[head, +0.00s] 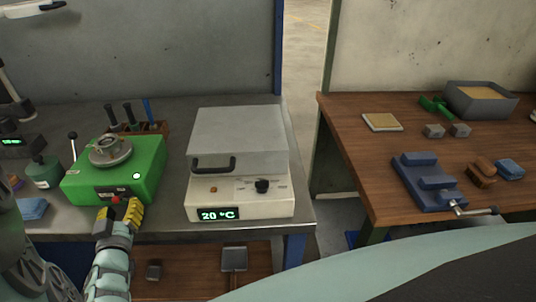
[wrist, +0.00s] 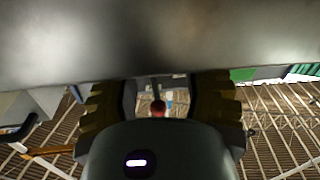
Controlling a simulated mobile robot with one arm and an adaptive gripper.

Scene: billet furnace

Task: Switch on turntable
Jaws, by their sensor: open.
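The turntable is a green box (head: 115,172) with a round metal plate (head: 110,152) on top, on the grey bench at left. A white lit button (head: 136,176) is on its top. A small red part (head: 115,199) shows on its front, close above my gripper. My gripper (head: 121,214), with yellow fingers, is open just in front of the box's lower front; I cannot tell whether it touches.
A white heating unit (head: 240,190) reading 20 °C stands right of the turntable. A black-knobbed lever (head: 73,148) and a green pot (head: 43,171) are left of it. A tool holder (head: 145,128) is behind. A wooden bench (head: 350,150) is at right, across a gap.

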